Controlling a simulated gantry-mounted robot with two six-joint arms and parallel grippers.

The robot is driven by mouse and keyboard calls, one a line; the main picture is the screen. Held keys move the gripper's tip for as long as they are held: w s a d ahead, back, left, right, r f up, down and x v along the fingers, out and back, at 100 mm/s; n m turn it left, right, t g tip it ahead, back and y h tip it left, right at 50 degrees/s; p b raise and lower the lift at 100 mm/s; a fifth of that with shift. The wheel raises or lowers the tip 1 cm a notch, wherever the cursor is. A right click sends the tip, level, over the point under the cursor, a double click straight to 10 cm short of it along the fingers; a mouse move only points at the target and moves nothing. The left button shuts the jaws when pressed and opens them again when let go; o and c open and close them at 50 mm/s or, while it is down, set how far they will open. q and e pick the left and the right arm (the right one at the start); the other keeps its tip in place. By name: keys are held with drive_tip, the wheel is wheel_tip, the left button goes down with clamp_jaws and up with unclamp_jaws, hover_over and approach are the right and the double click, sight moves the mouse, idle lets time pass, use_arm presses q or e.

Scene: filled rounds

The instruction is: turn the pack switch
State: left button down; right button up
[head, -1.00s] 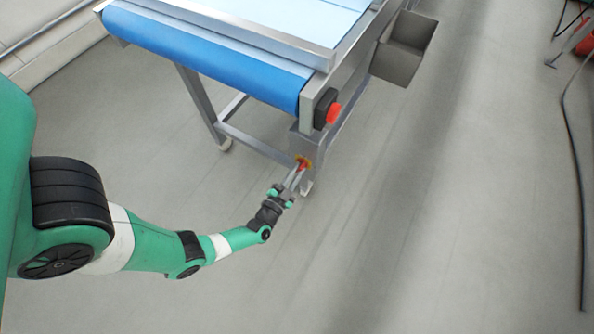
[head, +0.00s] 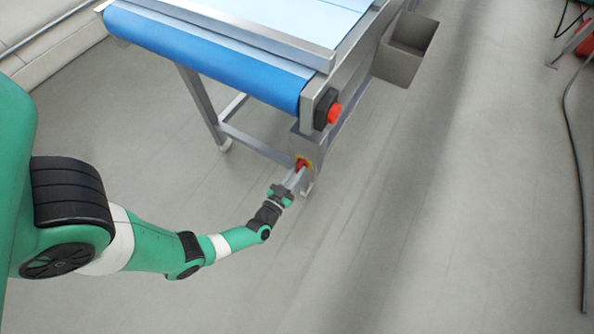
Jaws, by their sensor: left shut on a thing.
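The pack switch (head: 302,163) is a small red handle on a yellow plate. It sits on the grey box at the near corner leg of the conveyor, below the red push button. My left gripper (head: 297,177) is at the switch, with its fingers shut on the red handle. The fingertips cover part of the handle, so its exact angle is hard to read. My right gripper does not show.
The conveyor (head: 200,57) has a blue belt and metal frame. A red button on a black housing (head: 334,114) juts out above the switch. A grey bin (head: 398,66) hangs on the right side. A cable (head: 567,120) lies far right; the floor between is clear.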

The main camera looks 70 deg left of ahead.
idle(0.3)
use_arm(q)
drive_tip(key=c, duration=0.9)
unclamp_jaws()
drive_tip(key=shift+o, duration=0.2)
drive_tip(key=shift+s, duration=0.1)
drive_tip(key=shift+s+d, duration=0.15)
drive_tip(key=shift+d, duration=0.1)
drive_tip(key=p+v, duration=0.3)
drive_tip(key=v, duration=0.8)
drive_tip(key=shift+s, duration=0.1)
